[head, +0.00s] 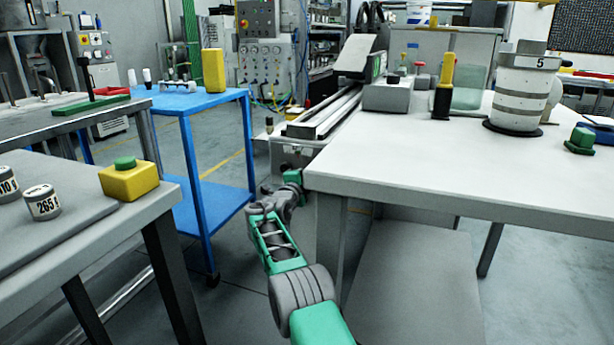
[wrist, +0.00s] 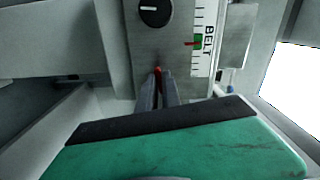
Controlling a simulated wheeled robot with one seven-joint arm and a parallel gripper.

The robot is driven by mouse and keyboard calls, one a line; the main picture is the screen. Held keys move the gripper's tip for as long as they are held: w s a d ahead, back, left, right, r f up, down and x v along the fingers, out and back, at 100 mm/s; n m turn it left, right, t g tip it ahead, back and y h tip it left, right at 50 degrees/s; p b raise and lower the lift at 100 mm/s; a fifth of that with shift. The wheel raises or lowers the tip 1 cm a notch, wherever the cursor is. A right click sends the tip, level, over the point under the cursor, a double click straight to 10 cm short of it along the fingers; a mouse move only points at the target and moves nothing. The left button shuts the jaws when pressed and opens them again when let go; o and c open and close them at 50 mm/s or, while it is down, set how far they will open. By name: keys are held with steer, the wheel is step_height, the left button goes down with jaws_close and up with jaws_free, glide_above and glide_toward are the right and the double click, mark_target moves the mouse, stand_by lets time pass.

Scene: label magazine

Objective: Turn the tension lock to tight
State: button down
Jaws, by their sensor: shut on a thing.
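My gripper (wrist: 158,90) is shut on a small red part in the wrist view, which seems to be the tension lock (wrist: 158,70). The fingers hide most of it, so I cannot tell which way it is turned. It sits on a grey metal panel (wrist: 144,48). Above it on the panel is a round black knob (wrist: 154,12) with a white mark. To its right is a BELT scale (wrist: 204,55) with a green band and a red pointer at that band. In the head view, my arm reaches under the conveyor end, left of the white table, and the lock cannot be made out.
The white table (head: 450,165) stands close on the right of my arm. The conveyor (head: 325,112) is above and beyond it. A blue cart (head: 205,98) stands to the left, with open floor between. A grey bench (head: 85,235) with a yellow box (head: 128,184) is at the near left.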

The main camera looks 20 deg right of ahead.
steer(key=shift+m, duration=0.3)
steer(key=c, duration=1.5)
jaws_free()
steer(key=shift+c, duration=0.2)
steer(key=p+v, duration=0.2)
steer(key=v, duration=0.5)
steer(key=shift+s+a, duration=0.25)
steer(key=shift+a, duration=0.05)
